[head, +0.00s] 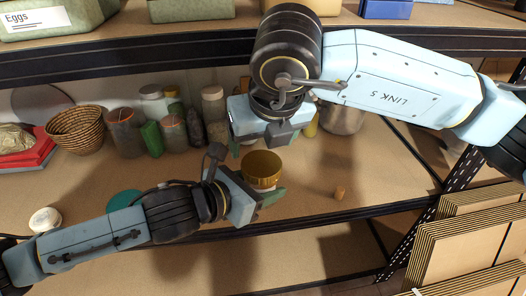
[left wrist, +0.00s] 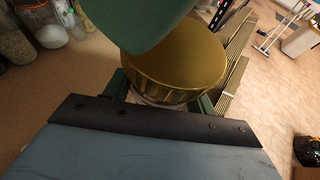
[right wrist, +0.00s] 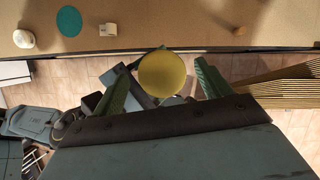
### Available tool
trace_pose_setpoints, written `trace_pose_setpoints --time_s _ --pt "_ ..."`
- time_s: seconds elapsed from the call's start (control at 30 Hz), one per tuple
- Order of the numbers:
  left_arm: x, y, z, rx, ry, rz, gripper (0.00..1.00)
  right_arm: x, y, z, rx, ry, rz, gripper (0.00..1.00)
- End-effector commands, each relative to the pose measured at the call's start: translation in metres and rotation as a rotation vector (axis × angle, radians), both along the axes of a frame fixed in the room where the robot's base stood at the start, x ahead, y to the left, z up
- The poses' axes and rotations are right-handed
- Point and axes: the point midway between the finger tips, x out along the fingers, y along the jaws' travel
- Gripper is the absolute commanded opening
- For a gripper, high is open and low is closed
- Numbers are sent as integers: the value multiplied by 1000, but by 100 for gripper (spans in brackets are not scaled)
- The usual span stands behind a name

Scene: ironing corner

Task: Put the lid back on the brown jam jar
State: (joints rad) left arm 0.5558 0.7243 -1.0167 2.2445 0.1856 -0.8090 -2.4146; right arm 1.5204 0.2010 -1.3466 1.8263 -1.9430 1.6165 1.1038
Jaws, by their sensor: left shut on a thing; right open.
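A gold-brown round lid (head: 262,165) with a ribbed rim shows near the shelf's front edge. In the left wrist view the lid (left wrist: 175,62) sits over a pale strip of jar (left wrist: 160,99), mostly hidden behind my left gripper. I cannot tell whether the lid is fully seated. My left gripper (head: 262,199) is shut on the jar below the lid, its green fingers on either side. My right gripper (head: 260,146) is open just above. In the right wrist view the lid (right wrist: 162,74) lies between its spread fingers, with gaps on both sides.
A cork (head: 340,192) lies on the shelf to the right. A teal disc (head: 124,200) and a white round item (head: 45,220) lie to the left. Several jars, a wicker basket (head: 78,130) and a metal pot (head: 342,119) stand behind. Cardboard panels (head: 470,245) stand at lower right.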

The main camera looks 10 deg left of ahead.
Motion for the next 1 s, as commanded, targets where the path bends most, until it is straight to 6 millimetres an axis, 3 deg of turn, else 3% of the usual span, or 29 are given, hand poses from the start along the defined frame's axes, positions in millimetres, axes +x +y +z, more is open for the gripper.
trace_pose_setpoints --time_s 0.03,0.27,0.3,0.37,0.47,0.67,1.0 --pt "-1 -1 -4 4 8 -2 0 -4 6 7 18 -1 15 88" --pt "-1 -1 -5 5 11 -2 0 -4 6 9 19 -1 15 88" --pt "-1 -1 -5 6 12 -1 0 -4 6 9 18 -1 16 82" --pt "-1 -1 -5 6 12 -1 0 -3 5 11 13 -4 17 90" --pt "-1 -1 -5 6 11 -1 0 1 1 16 -16 -17 46 91" --pt "-1 0 -3 3 5 -1 0 3 -1 15 -138 -18 283 91" --pt "0 0 -1 2 4 0 0 6 -1 17 -365 -10 864 91"
